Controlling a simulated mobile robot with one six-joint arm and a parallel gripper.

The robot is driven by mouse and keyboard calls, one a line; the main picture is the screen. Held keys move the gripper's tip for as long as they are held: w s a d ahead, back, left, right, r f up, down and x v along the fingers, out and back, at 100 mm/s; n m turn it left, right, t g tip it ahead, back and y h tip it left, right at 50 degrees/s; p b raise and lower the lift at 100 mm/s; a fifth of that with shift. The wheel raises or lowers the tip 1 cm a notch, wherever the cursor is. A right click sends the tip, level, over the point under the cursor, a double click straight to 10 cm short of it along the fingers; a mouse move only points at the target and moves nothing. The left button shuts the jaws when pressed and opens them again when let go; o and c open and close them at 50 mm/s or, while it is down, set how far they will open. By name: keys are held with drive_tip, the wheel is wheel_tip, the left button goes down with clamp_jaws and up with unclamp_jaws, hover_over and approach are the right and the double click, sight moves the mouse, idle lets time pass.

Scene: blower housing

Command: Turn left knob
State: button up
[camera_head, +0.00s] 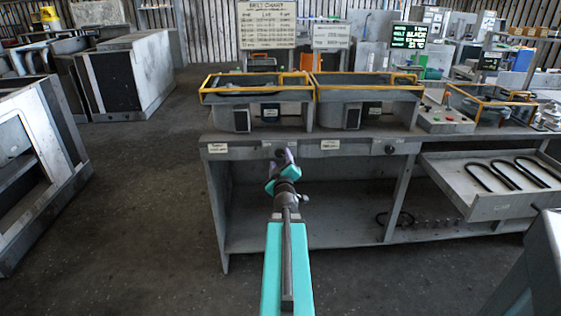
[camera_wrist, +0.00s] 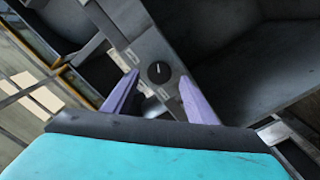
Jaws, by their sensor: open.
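The left knob (camera_wrist: 158,72) is a round black dial on the grey front rail of the bench. Its white pointer line stands nearly upright in the wrist view, leaning slightly right. My gripper (camera_wrist: 159,80) is open, with one purple finger on each side of the knob in that picture. I cannot tell whether the fingertips reach it, and no contact shows. A second dark knob (camera_head: 390,149) sits farther right on the same rail.
The grey bench (camera_head: 231,136) carries yellow-framed housings (camera_head: 258,88) on top. An open shelf lies below the rail. A pulled-out tray (camera_head: 497,207) with black U-shaped parts juts out at right. The floor to the left of the bench is clear.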

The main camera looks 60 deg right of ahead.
sight(280, 154)
drive_tip(key=shift+w+d, duration=0.35)
drive_tip(key=shift+d, duration=0.2)
drive_tip(key=shift+x, duration=0.9)
drive_tip(key=c, duration=1)
drive_tip(key=shift+d, duration=0.15)
drive_tip(key=shift+c, duration=0.3)
